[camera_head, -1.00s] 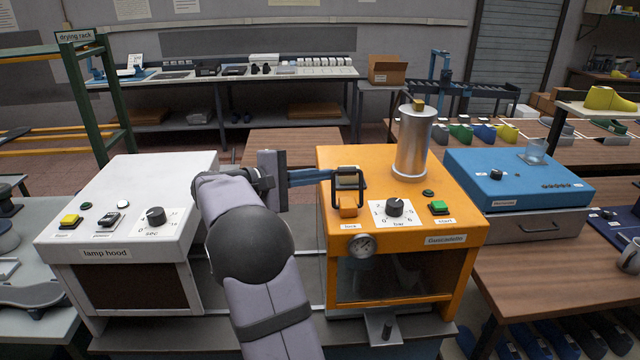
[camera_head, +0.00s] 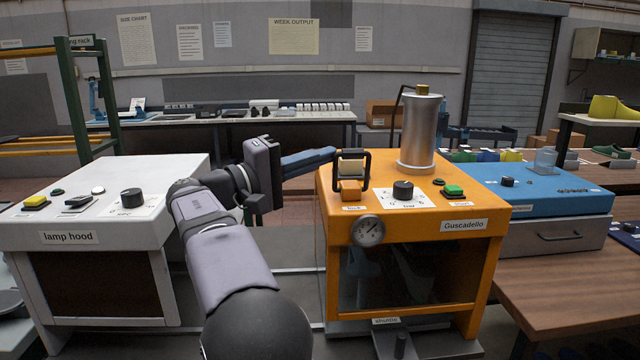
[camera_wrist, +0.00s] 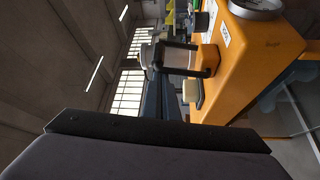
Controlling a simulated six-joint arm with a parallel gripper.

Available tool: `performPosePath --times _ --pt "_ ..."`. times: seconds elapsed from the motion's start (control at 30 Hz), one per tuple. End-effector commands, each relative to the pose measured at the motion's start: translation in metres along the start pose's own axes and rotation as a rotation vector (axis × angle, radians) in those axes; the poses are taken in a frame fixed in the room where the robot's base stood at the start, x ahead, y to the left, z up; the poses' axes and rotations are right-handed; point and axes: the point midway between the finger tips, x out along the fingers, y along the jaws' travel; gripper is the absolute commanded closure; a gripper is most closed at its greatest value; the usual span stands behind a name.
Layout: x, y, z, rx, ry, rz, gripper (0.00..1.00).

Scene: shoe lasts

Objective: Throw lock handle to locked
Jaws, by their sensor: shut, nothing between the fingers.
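The lock handle (camera_head: 367,166) is a black loop standing roughly upright on the left front of the orange Guscadello machine (camera_head: 420,233), behind an orange block (camera_head: 350,190) and a small label. It also shows in the wrist view (camera_wrist: 207,72), ahead of my fingers. My gripper (camera_head: 333,154) comes from the left with its blue fingers together and empty. The fingertips are at the upper left of the loop in the head view. I cannot tell whether they touch it. Part of the fingers is hidden behind the dark gripper body in the wrist view.
A black knob (camera_head: 402,191), a green button (camera_head: 453,191) and a silver cylinder (camera_head: 420,135) share the machine's top. A gauge (camera_head: 368,231) is on its front. The white lamp hood (camera_head: 95,255) stands left, beyond my arm; a blue machine (camera_head: 540,190) stands right.

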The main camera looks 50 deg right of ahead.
Motion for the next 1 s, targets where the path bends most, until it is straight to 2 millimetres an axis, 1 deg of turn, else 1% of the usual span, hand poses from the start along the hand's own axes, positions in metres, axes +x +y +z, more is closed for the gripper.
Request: performPosePath --times 0.03,0.5,0.7,1.0 --pt "-0.003 -0.01 0.004 0.029 0.0 0.017 1.0" --pt "-0.011 -0.007 0.019 0.245 0.0 0.144 1.0" --pt "-0.013 -0.005 0.022 0.29 0.0 0.171 1.0" --pt "-0.013 -0.003 0.023 0.309 0.0 0.182 1.0"
